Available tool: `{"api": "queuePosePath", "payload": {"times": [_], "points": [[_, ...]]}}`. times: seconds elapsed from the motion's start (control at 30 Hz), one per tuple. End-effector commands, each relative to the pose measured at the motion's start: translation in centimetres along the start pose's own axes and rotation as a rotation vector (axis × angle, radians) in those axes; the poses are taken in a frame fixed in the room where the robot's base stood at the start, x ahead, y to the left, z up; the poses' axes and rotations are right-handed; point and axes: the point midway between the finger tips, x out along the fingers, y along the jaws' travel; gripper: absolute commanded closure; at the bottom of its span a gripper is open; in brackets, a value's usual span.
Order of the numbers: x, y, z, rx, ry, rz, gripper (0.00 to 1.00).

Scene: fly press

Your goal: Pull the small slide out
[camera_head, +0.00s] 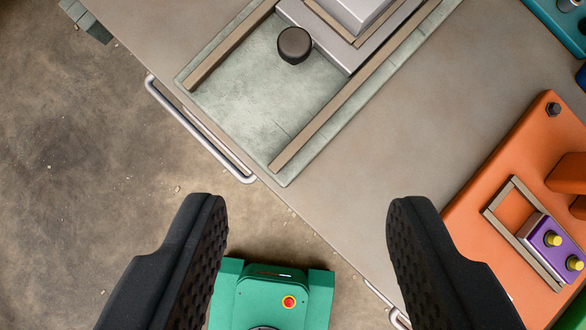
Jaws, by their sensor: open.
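Two sliding parts show, and I cannot tell for sure which is the small slide. One is a purple block (553,247) with yellow knobs, at the lower right. It sits in a small rectangular rail frame (497,205) on an orange base. The other is a grey slide (318,32) with a dark round knob (294,45), at the top. It sits between two long rails on a pale green plate (262,95), and its upper part is cut off. My gripper (308,203) is open and empty, its two black fingers wide apart, touching neither part.
The orange base (490,200) stands on the grey-brown table (400,140). Metal handles (200,130) run along the table's slanting front edge. Teal parts (560,22) stand at the top right corner. The concrete floor (80,150) at the left is clear.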

Motion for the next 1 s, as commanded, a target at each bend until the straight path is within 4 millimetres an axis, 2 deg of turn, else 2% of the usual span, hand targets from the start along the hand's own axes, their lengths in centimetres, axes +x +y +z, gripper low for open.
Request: {"api": "queuePosePath", "payload": {"times": [0.03, 0.13, 0.23, 0.37, 0.57, 1.0], "points": [[2.5, 0.0, 1.8, -0.004, -0.051, -0.011, 0.53], [5.5, 0.0, 4.1, -0.012, -0.119, -0.028, 0.53], [7.3, -0.1, 5.6, -0.018, -0.162, -0.04, 0.53], [8.1, -0.1, 6.1, -0.02, -0.182, -0.046, 0.53], [9.1, -0.1, 4.7, -0.022, -0.18, -0.045, 0.53], [12.2, -0.3, -0.2, -0.02, -0.178, -0.044, 0.53]]}}
